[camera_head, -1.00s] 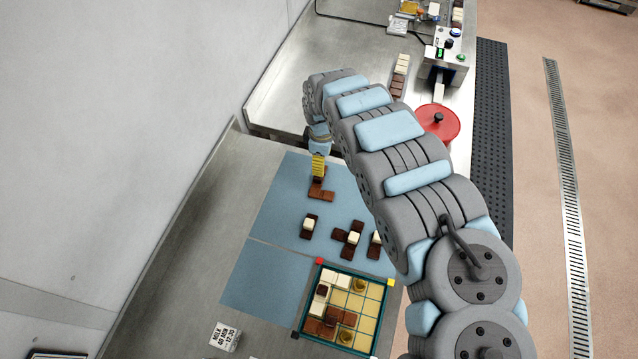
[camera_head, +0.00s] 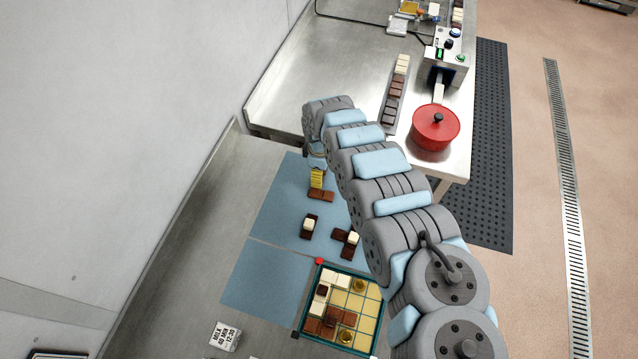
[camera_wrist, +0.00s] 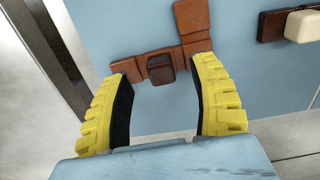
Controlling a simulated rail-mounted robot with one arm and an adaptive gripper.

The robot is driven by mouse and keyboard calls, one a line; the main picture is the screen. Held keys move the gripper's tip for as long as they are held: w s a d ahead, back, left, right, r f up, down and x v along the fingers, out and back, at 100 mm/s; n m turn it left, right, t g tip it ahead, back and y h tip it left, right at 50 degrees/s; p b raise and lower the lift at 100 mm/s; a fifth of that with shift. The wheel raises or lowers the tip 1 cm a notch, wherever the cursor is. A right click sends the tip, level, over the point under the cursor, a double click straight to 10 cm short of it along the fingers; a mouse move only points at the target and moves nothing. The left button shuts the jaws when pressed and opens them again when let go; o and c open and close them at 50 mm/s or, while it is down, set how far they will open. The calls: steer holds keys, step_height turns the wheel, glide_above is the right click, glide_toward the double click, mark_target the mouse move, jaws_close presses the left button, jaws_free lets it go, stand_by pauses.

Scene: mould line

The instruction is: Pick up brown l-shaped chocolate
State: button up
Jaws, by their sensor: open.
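The brown L-shaped chocolate (camera_head: 322,195) lies on the blue mat (camera_head: 278,205), partly hidden by my gripper in the head view. In the wrist view the chocolate (camera_wrist: 192,20) has one leg running up the picture and the other running left, with a darker raised block (camera_wrist: 160,68) on it. My gripper (camera_head: 317,184) is just above it. In the wrist view the yellow fingers of my gripper (camera_wrist: 163,69) are apart, with the dark block between their tips. I cannot tell if they touch the chocolate.
Dark chocolates with white blocks (camera_head: 310,223) lie nearby on the mat; another (camera_wrist: 303,25) shows at the right of the wrist view. A partly filled tray (camera_head: 306,312) stands at the front. A red pot (camera_head: 436,128) and a chocolate row (camera_head: 394,95) are on the farther table.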

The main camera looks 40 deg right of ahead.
steer(key=shift+f, duration=1.35)
jaws_close()
